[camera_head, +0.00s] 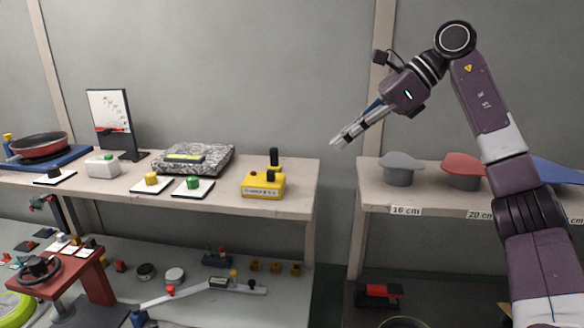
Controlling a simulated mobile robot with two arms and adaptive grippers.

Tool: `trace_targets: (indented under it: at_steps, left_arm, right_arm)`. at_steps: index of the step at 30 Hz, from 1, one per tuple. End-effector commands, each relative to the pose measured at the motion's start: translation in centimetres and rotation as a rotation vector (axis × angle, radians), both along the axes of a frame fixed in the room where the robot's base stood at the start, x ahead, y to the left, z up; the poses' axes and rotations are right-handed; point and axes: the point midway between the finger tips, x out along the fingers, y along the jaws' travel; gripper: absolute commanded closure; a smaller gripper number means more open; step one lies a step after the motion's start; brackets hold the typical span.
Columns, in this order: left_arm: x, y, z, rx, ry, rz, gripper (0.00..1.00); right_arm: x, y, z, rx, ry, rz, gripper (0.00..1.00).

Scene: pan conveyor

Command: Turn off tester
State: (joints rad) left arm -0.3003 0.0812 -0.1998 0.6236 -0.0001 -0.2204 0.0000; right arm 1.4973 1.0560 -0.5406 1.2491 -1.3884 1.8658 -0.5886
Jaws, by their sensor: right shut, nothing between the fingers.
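I cannot tell for sure which device is the tester. A stone-patterned slab with a green display (196,159) lies on the left table (232,206). In front of it are a yellow button on a white plate (151,181) and a green button on a white plate (193,187). A yellow box with black controls (263,185) stands near the table's right end. My right gripper (338,143) is shut and empty. It appears raised above the gap between the two tables, pointing down-left, apart from all controls. My left gripper is not in view.
A red pan (40,145) sits on a blue base at far left, beside a display stand (110,122). Grey (401,168) and red (463,170) domed pieces stand on the right table. Many small parts lie on the lower level. The air above the left table's right end is clear.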

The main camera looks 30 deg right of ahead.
Motion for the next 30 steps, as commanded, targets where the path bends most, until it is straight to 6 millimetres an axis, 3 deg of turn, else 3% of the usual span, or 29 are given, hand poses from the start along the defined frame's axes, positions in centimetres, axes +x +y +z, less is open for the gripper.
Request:
trace_targets:
  at_steps: [5,18,24,30]
  left_arm:
    - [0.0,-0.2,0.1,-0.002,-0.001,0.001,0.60]
    - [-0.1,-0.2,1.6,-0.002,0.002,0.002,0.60]
    - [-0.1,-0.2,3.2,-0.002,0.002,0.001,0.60]
    - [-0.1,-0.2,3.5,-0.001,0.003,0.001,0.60]
  right_arm:
    - [0.6,0.7,-1.0,-0.002,0.003,0.001,1.00]
    - [4.3,5.8,-7.1,0.000,0.005,0.002,1.00]
    - [6.0,8.1,-6.8,0.001,0.002,0.002,1.00]
    - [6.6,8.8,-7.0,0.000,0.001,-0.001,1.00]
